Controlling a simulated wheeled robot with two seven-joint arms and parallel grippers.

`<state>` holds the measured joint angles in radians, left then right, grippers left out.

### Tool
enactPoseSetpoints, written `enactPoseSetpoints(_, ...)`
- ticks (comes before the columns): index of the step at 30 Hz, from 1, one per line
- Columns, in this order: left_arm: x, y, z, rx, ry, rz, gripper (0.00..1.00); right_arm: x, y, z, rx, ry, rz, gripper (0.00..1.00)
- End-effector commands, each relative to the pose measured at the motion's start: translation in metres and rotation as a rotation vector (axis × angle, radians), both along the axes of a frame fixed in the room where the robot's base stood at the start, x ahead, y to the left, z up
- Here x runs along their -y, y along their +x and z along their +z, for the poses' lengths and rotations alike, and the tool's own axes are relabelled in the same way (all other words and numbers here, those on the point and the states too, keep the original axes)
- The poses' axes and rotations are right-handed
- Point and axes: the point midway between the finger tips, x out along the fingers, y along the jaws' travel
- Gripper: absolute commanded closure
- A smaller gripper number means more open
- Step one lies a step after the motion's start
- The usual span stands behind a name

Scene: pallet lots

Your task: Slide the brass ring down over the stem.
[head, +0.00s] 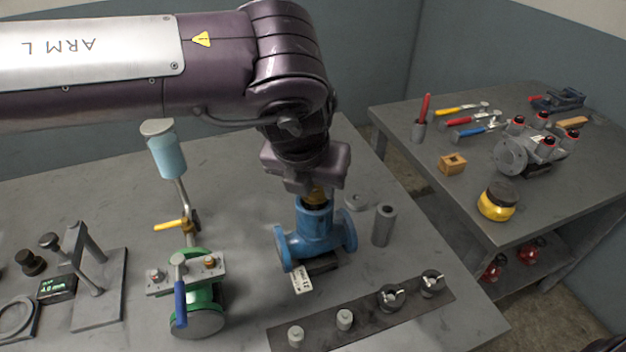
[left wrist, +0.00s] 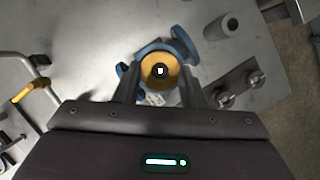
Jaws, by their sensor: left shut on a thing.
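My left gripper (head: 314,188) points down over the blue valve body (head: 313,233) on the near table. In the left wrist view the brass ring (left wrist: 148,69) lies between the two fingers, above the blue valve body (left wrist: 178,42). The pale tip of the stem (left wrist: 160,71) shows in the dark middle of the ring, close to its centre. How far the ring sits down the stem is hidden by the fingers.
A grey cylinder (head: 383,225) stands close to the valve's right. A green valve (head: 204,294) with a blue lever stands to the left. A dark strip (head: 367,318) with small parts lies in front. A second table (head: 543,218) on the right holds tools.

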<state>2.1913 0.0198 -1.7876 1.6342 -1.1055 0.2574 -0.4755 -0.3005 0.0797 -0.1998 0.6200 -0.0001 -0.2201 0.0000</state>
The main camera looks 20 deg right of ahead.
Motion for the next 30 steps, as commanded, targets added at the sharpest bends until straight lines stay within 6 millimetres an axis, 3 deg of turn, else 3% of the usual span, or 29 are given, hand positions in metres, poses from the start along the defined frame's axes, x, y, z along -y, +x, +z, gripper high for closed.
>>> enactPoseSetpoints(20, 0.0, 0.0001, -0.01, 0.001, -0.001, 0.0, 0.87, -0.0002, 0.0005, -0.0072, 0.001, 0.0, 0.0, 0.42)
enactPoseSetpoints(21, 0.0, 0.0001, -0.01, 0.001, -0.001, 0.0, 0.58, -0.0002, 0.0005, -0.0072, 0.001, 0.0, 0.0, 0.42)
enactPoseSetpoints(26, -0.0001, 0.0001, -0.01, 0.0, 0.0, 0.0, 0.38, -0.0002, 0.0005, -0.0072, 0.001, 0.0, 0.0, 0.42)
enactPoseSetpoints(30, -0.0001, 0.0001, -0.0101, 0.0, 0.0, 0.0, 0.38, -0.0002, 0.0005, -0.0073, 0.001, 0.0, 0.0, 0.42)
